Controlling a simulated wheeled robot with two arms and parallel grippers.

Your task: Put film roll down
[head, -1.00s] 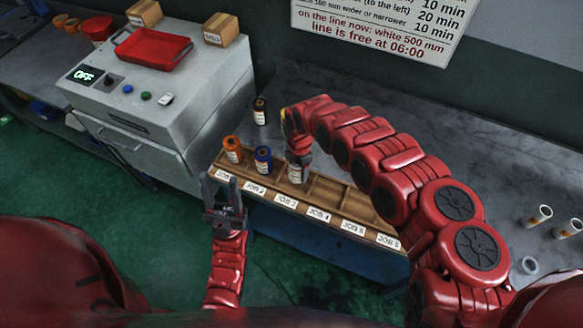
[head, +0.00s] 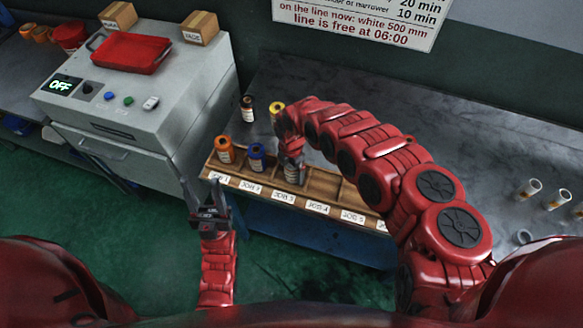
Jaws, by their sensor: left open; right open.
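The wooden rack (head: 262,198) has slots labelled from JOB 1 along its front. An orange roll (head: 224,151) stands in the JOB 1 slot and a blue roll (head: 256,157) in JOB 2. A roll with a pale label (head: 293,175) stands in or just above the JOB 3 slot; its top is hidden by my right gripper (head: 291,160). That gripper points down over the roll with its jaws open; its fingertips are hard to make out. My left gripper (head: 208,197) is open and empty, pointing up in front of the rack's left end.
A black roll (head: 247,109) and a yellow roll (head: 277,109) stand on the grey bench (head: 400,115) behind the rack. A grey machine (head: 150,85) with a red tray (head: 130,53) is on the left. Small tubes (head: 529,188) stand at the right. Slots right of JOB 3 look empty where visible.

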